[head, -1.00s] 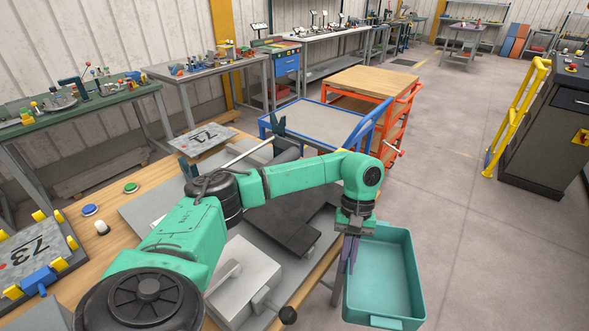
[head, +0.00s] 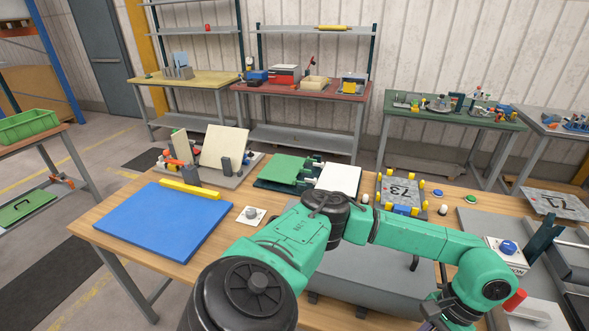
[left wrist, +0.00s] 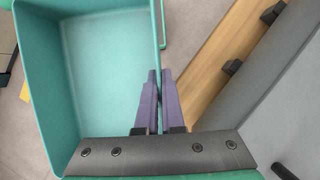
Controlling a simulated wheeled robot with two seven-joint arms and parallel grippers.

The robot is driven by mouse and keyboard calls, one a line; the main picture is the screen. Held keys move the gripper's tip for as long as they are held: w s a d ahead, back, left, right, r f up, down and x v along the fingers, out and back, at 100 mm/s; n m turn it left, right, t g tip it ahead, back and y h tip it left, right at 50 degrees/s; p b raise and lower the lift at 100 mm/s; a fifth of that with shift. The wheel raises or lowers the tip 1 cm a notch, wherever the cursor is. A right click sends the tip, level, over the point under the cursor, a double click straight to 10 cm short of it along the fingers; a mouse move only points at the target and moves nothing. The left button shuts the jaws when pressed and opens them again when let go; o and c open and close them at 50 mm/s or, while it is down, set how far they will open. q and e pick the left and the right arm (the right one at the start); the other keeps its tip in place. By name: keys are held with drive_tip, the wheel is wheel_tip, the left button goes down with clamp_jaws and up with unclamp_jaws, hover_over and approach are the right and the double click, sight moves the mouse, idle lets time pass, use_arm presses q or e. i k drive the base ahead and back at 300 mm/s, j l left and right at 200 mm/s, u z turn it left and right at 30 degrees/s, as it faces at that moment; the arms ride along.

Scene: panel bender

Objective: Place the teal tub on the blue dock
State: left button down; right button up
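The teal tub (left wrist: 105,70) shows in the left wrist view, hanging beside the wooden bench edge over the floor. It looks empty. My left gripper (left wrist: 158,76), with purple fingers, is shut on the tub's side wall near its rim. In the head view only a bit of this gripper (head: 432,325) shows at the bottom edge, and the tub is out of frame. The blue dock (head: 165,222), a flat blue slab, lies on the left end of the wooden bench with its top bare. My right gripper is in neither view.
The wooden bench (head: 120,205) also bears a yellow bar (head: 190,189) behind the dock, a small white-based knob (head: 250,215), a green panel fixture (head: 285,170) and a grey machine (head: 360,275). A green crate (head: 28,125) stands on a separate table at left.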

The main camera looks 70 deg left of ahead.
sight(152, 218)
drive_tip(key=k+u, duration=0.1)
drive_tip(key=u, duration=0.4)
drive_tip(key=k+j+u, duration=0.1)
drive_tip(key=u, duration=0.35)
drive_tip(key=k+j+u, duration=0.1)
drive_tip(key=u, duration=0.4)
drive_tip(key=j+u, duration=0.2)
drive_tip(key=u, duration=0.25)
drive_tip(key=k, duration=0.05)
